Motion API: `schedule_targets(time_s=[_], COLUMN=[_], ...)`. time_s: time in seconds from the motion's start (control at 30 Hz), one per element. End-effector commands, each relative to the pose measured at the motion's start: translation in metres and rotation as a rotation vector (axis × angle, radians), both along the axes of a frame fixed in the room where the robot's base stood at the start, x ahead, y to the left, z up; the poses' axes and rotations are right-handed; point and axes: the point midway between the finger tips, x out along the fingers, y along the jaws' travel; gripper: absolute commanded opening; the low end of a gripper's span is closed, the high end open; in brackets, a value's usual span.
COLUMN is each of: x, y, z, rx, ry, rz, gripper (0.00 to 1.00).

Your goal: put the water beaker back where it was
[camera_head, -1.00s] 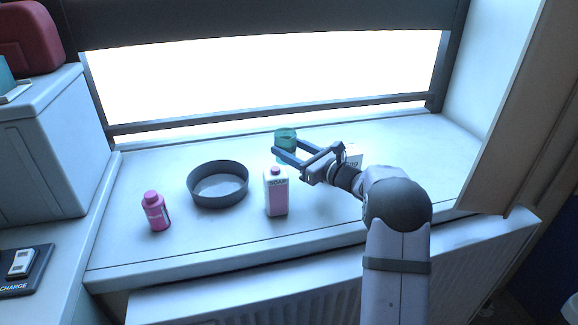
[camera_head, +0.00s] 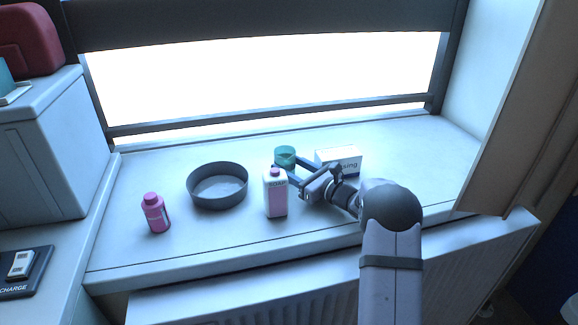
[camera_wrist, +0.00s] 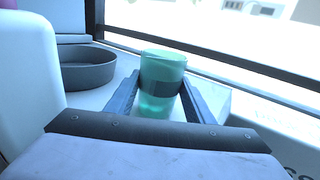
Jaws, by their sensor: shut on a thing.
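The water beaker (camera_head: 285,155) is a green, see-through cup, upright at the back of the white sill, behind the soap bottle. In the wrist view the beaker (camera_wrist: 161,84) stands between the two blue fingers of my gripper (camera_wrist: 160,100). My gripper (camera_head: 293,169) is shut on it. In the head view the soap bottle partly hides the fingers and the beaker's lower part. I cannot tell for sure whether its base touches the sill.
A white soap bottle (camera_head: 276,196) stands close in front of the fingers. A white box (camera_head: 340,159) lies right of the beaker. A grey round basin (camera_head: 218,201) and a pink bottle (camera_head: 155,214) are left. The window rail (camera_head: 270,117) runs behind. The sill's right end is clear.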

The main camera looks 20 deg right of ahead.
Motion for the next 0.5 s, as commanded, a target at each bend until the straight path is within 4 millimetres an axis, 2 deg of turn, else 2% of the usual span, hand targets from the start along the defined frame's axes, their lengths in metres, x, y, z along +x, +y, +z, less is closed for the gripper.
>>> schedule_targets(time_s=[0.2,0.23,0.3,0.5], x=[0.0,0.0,0.0,0.0], y=[0.0,0.0,0.0001,0.0], z=[-0.0044,-0.0045,-0.0034,-0.0034], rx=[0.001,0.0,0.0,0.0], ry=[-0.001,0.0,0.0,0.0], rz=[0.0,0.0,0.0,0.0], gripper=[0.23,0.5,0.67,0.67])
